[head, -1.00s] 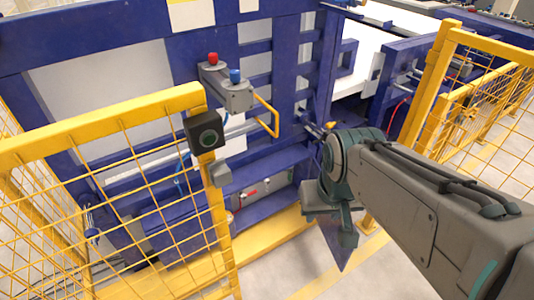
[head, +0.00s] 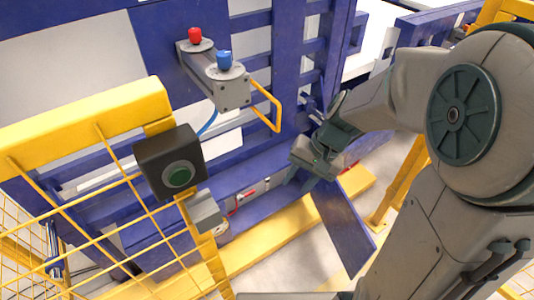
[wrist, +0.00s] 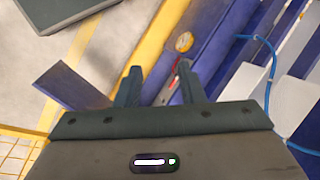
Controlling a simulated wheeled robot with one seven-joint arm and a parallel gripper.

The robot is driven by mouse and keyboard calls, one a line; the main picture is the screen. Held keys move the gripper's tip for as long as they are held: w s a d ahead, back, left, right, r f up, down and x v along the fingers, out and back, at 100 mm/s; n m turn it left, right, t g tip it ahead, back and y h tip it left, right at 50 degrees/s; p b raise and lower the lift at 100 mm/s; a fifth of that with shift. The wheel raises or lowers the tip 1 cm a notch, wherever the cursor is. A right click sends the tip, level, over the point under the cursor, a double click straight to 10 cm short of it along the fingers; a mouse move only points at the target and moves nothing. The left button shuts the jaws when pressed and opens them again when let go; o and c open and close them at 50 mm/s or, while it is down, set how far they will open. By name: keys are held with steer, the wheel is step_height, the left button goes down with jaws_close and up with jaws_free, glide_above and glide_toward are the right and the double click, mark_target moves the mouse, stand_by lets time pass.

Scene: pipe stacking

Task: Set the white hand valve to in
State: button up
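My gripper (head: 299,182) is in front of the lower blue frame, right of the valve assembly. In the wrist view my gripper (wrist: 159,67) is open, its two dark fingers apart with nothing between them. A small fitting with red and pale parts (head: 246,195) sits in the recess of the lower blue beam, left of my gripper and apart from it. In the wrist view its red part (wrist: 172,79) shows between and beyond the fingers, partly hidden by the right finger. I cannot tell a white handle or its setting clearly.
A yellow mesh fence (head: 80,115) with a green push-button box (head: 170,163) stands at the left. A grey box with red and blue knobs (head: 222,80) and a yellow bar (head: 268,105) are above. A blue plate (head: 345,222) juts out below my gripper. A round gauge (wrist: 184,42) is beyond the fingers.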

steer(key=w+a+f+m+y+b, duration=0.2)
steer(key=w+a+f+y+b, duration=0.15)
steer(key=f, duration=0.35)
steer(key=w+a+f+m+y+b, duration=0.25)
steer(key=w+f, duration=0.25)
steer(key=f, duration=0.3)
steer(key=m+t+b, duration=1.5)
steer(key=m+t, duration=0.1)
steer(key=m, duration=0.6)
glide_toward(267, 184)
steer(key=shift+h, duration=0.3)
steer(key=shift+f+b+x, duration=0.15)
steer(key=shift+b+x, duration=0.6)
steer(key=shift+x, duration=1.05)
steer(key=shift+f+b+x, duration=0.2)
steer(key=shift+b+x, duration=0.55)
steer(key=shift+x, duration=1)
steer(key=shift+f+b+x, duration=0.15)
steer(key=shift+b+x, duration=0.6)
steer(key=shift+x, duration=1.05)
steer(key=shift+c, duration=0.2)
steer(key=shift+d, duration=0.1)
jaws_close()
